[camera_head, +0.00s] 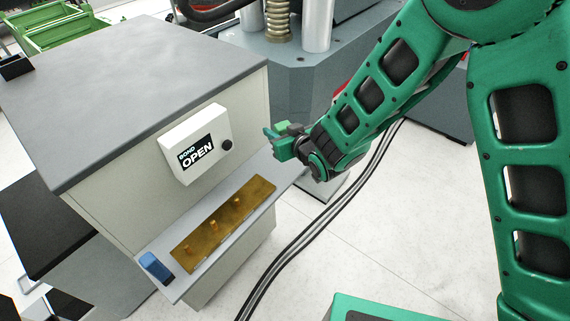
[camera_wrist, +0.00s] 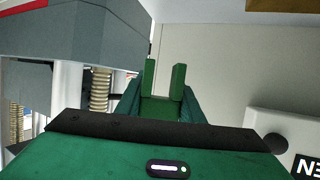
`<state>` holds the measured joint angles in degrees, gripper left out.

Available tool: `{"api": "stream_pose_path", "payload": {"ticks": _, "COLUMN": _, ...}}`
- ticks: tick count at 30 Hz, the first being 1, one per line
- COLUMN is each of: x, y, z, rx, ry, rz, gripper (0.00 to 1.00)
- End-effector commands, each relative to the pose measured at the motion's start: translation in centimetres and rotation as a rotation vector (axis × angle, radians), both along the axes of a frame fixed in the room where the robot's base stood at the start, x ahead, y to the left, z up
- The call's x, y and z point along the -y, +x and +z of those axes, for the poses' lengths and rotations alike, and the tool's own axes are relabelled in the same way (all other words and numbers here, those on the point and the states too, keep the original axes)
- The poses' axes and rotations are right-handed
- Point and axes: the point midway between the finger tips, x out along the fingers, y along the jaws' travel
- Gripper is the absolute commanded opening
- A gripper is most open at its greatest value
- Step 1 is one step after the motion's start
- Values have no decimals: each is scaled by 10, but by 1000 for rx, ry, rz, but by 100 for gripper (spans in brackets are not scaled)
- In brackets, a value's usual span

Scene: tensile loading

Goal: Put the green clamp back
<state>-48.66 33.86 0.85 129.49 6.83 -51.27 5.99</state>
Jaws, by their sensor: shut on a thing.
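My gripper (camera_head: 296,143) is to the right of the white box and above the right end of a narrow shelf. It is shut on the green clamp (camera_head: 274,141), which sticks out to the left from the fingers. In the wrist view, the clamp (camera_wrist: 161,102) sits between the teal fingers, its two prongs pointing away from the camera. A brass-coloured plate (camera_head: 205,238) with several short upright pegs lies on the shelf (camera_head: 238,185). The clamp is in the air, apart from the plate. The fingertips are partly hidden in the head view.
A white box reading "OPEN" (camera_head: 196,143), with a black knob, is on the cabinet front above the shelf. A blue object (camera_head: 156,267) is at the shelf's left end. The grey-topped cabinet (camera_head: 130,85) stands behind. A testing machine (camera_head: 290,75) is at the back. Cables (camera_head: 325,220) cross the floor.

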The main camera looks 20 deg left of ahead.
Motion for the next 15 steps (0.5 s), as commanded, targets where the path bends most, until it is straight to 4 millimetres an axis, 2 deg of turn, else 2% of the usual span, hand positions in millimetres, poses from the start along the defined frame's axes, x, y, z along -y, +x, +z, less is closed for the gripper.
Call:
{"api": "stream_pose_path", "payload": {"ticks": 6, "x": 0, "y": -1, "z": -36, "rx": -3, "ry": -4, "rz": 3, "gripper": 7}}
{"api": "stream_pose_path", "payload": {"ticks": 9, "x": 0, "y": -1, "z": -48, "rx": -2, "ry": -3, "rz": 1, "gripper": 7}}
{"api": "stream_pose_path", "payload": {"ticks": 15, "x": 0, "y": 0, "z": -58, "rx": 0, "ry": -1, "rz": 0, "gripper": 7}}
